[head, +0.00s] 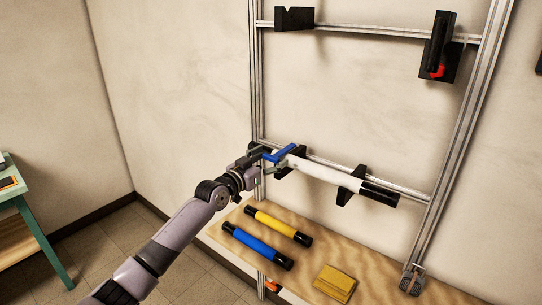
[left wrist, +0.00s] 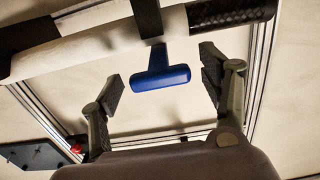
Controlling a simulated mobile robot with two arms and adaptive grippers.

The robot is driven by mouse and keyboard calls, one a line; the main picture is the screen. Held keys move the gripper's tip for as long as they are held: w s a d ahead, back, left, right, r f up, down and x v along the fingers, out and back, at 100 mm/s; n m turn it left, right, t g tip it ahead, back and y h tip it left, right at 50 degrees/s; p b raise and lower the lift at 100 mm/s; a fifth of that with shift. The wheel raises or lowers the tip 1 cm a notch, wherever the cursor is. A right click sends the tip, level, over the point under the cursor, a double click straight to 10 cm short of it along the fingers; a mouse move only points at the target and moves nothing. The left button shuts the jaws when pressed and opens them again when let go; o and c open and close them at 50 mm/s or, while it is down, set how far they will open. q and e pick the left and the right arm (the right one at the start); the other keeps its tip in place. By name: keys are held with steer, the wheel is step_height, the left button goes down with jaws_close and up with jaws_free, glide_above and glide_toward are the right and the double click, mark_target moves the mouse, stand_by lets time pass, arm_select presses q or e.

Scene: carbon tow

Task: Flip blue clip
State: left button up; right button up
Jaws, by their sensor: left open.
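The blue clip (head: 282,154) sits at the left end of the white tube (head: 325,172), which has black ends and rests across black brackets on the lower rail. In the left wrist view the clip's blue handle (left wrist: 160,78) sticks out from a dark strap or arm at the tube. My left gripper (head: 261,164) is at the clip, with its fingers open. In the left wrist view the fingers stand on either side of the blue handle, with a visible gap on each side. My right gripper is not in view.
A wooden shelf (head: 225,232) below holds a blue roller (head: 257,246), a yellow roller (head: 278,226) and a yellow pad (head: 336,284). The metal frame (head: 460,130) carries a black block (head: 294,18) and a black holder with a red part (head: 437,48). A green-legged table (head: 45,244) stands far left.

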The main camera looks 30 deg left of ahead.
arm_select(q)
steer(key=shift+w, duration=0.45)
steer(key=shift+c, duration=0.6)
jaws_close()
